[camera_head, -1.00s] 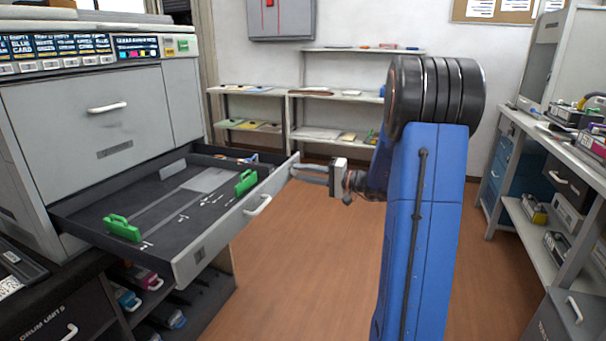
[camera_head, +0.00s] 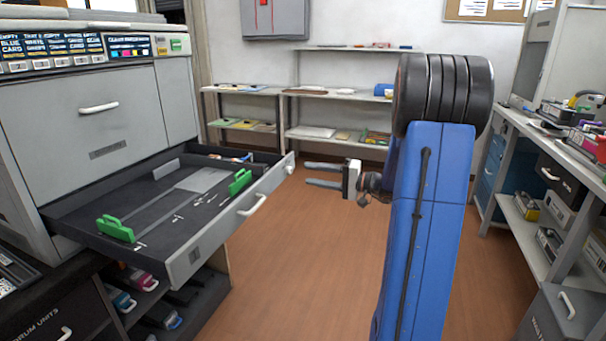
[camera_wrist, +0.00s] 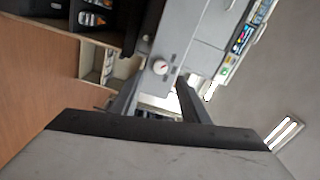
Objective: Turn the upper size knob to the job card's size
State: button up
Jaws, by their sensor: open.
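A pale round knob (camera_wrist: 160,67) with a red mark shows in the wrist view, beyond and between my fingertips. In the head view a small pale knob (camera_head: 289,168) shows at the right end of the open drawer's front. My gripper (camera_head: 306,174) is open and empty, just right of that end, with a gap between. Both fingers also frame the knob in the wrist view (camera_wrist: 157,84). The open drawer (camera_head: 205,245) holds two green guides (camera_head: 115,229) (camera_head: 239,182). The size the knob points to is too small to read. I cannot make out a job card.
The grey printer (camera_head: 85,115) stands at left with a row of labels (camera_head: 50,45) and a small display (camera_head: 129,47) on top. Shelves (camera_head: 335,132) stand at the back wall. A bench (camera_head: 560,150) with cartridges runs along the right. The floor between is clear.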

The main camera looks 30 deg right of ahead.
jog(key=v, duration=1.1)
jog(key=shift+d, duration=0.1)
